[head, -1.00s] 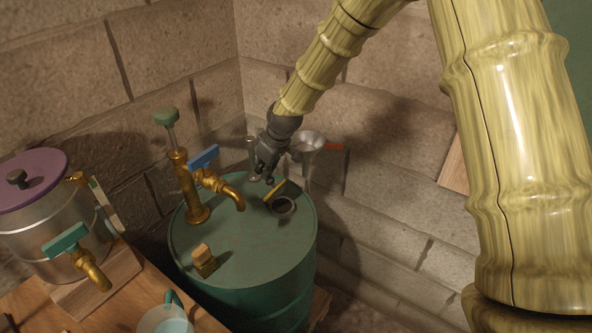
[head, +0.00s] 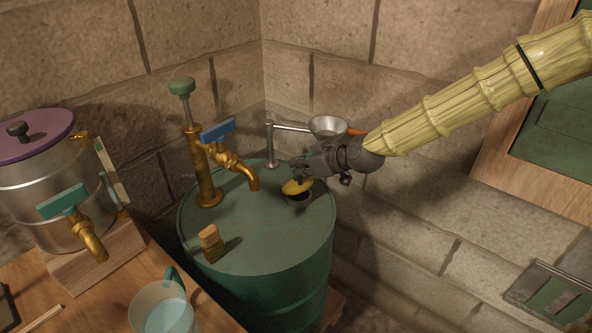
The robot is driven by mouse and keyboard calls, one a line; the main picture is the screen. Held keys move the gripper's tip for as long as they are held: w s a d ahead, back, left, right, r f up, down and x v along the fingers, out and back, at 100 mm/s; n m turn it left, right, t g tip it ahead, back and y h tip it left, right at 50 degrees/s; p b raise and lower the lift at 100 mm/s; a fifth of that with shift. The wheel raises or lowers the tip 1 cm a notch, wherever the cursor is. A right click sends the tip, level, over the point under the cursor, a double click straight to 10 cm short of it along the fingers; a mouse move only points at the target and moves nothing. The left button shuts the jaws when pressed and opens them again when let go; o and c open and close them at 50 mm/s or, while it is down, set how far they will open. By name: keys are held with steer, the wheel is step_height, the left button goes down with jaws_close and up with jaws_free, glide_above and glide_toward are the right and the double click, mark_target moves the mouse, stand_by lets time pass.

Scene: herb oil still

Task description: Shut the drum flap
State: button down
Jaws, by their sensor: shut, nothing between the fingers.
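The green drum (head: 265,245) stands in the corner. On its top, toward the right, is a dark round opening (head: 299,198) with a yellow flap (head: 296,187) at its far side. The flap stands tilted up, and part of the dark opening shows in front of it. My gripper (head: 299,172) is shut and empty, reaching in from the right. Its fingertips are just behind and above the flap; I cannot tell whether they touch it.
A brass pump with a blue-handled tap (head: 205,170) and a cork (head: 210,241) are on the drum top. A funnel (head: 328,127) on an arm is behind my gripper. A steel still (head: 45,190) and a glass jug (head: 162,307) stand on the wooden bench at left.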

mark_target(308, 186)
steer(key=shift+s+d+f+t+y+b, duration=0.85)
steer(key=shift+f+t+y+b, duration=0.2)
steer(key=shift+b, duration=0.95)
steer(key=shift+s+d+f+b, duration=0.2)
steer(key=shift+f+b, duration=0.1)
steer(key=shift+b, duration=0.25)
steer(key=shift+d, duration=0.1)
